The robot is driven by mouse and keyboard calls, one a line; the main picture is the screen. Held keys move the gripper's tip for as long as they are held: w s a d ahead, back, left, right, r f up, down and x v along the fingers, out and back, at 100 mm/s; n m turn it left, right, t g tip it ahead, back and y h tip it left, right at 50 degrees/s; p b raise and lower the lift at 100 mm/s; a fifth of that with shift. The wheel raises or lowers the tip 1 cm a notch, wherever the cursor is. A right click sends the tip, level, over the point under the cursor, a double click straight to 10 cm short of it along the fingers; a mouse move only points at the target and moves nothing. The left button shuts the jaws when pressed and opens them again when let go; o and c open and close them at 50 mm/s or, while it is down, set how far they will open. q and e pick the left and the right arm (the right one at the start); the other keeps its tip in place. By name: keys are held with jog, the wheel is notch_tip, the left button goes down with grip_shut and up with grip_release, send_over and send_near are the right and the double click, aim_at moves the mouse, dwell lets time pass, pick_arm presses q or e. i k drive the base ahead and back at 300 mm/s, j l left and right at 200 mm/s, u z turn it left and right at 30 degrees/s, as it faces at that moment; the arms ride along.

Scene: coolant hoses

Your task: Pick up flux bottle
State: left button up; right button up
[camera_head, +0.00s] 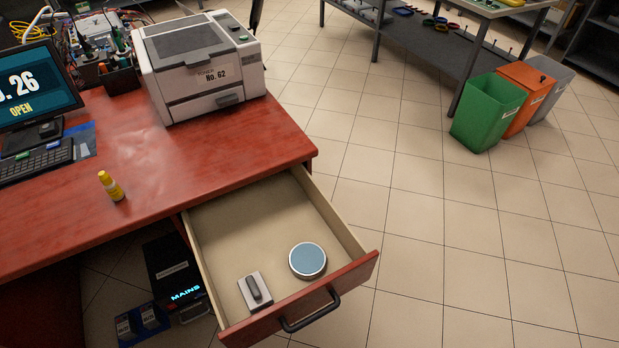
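Neither of my grippers shows in the head view.
The desk's drawer (225,221) is open, holding a round blue-topped tin (307,260) and a small block with a grey handle (255,290). A printer (199,65), monitor (40,85) and keyboard (35,160) stand on the desk. Bins (487,110) stand at right; tiled floor between is clear.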

aim_at(114, 191)
jog(key=k+u, duration=0.1)
jog(key=u, duration=1.25)
jog(key=i+j, duration=0.1)
jog(key=j+z, duration=0.05)
jog(key=j, duration=0.05)
